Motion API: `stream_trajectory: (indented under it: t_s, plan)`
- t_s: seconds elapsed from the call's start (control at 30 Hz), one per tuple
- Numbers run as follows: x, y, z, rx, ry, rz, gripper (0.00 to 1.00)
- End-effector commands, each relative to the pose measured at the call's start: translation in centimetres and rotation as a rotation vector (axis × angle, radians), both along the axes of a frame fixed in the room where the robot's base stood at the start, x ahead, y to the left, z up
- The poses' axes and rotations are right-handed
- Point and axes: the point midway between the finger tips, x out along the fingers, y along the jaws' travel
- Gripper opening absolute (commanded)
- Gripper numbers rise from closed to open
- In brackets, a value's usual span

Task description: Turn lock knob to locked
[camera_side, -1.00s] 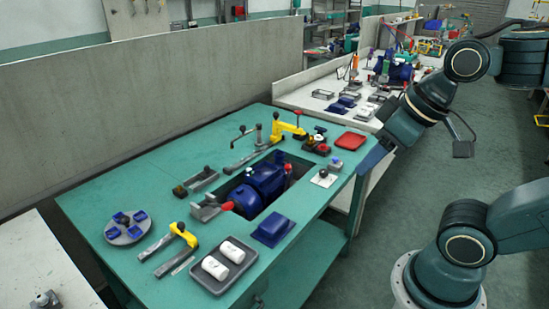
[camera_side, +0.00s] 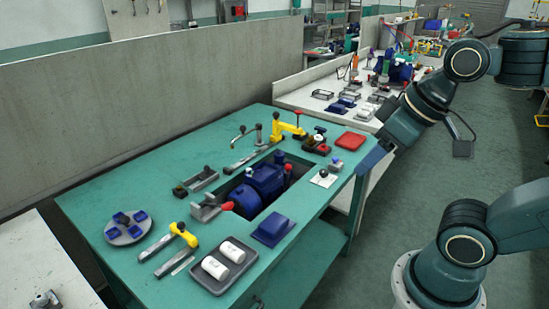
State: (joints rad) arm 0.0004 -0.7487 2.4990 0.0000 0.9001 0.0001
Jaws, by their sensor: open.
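My gripper (camera_side: 371,160) is at the right edge of the green bench, at the end of my arm, small and seen from the side. Its fingertips are hard to make out. Close to its left, a small white plate with a dark knob (camera_side: 323,178) lies on the bench, and a grey block with a blue knob (camera_side: 336,164) stands just behind it. I cannot tell for certain which of these is the lock knob, nor how it is turned. My gripper appears apart from both. A blue pump (camera_side: 262,182) sits in the bench's cut-out.
A red tray (camera_side: 352,140) lies at the back right. A blue block (camera_side: 272,231), a grey tray with white cylinders (camera_side: 240,275) and a round disc with blue pieces (camera_side: 127,240) occupy the front. The back left is clear.

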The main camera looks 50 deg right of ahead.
Motion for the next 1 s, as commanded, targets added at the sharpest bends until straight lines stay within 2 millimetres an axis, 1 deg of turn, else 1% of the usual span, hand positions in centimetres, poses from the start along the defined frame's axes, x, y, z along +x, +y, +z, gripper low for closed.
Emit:
stream_trajectory:
  t_s: [0.17,0.37,0.57,0.7,0.87,1.0]
  plan:
    - [0.7,-0.3,0.3,0.001,0.011,-0.017,0.52]
    - [3.0,-1.2,1.2,0.006,0.045,-0.069,0.52]
    - [6.4,-3.1,1.9,0.016,0.095,-0.146,0.52]
    - [9.0,-4.7,2.1,0.024,0.129,-0.202,0.52]
    - [11.8,-6.9,1.8,0.036,0.169,-0.267,0.52]
    - [14.3,-9.1,1.2,0.047,0.202,-0.321,0.52]
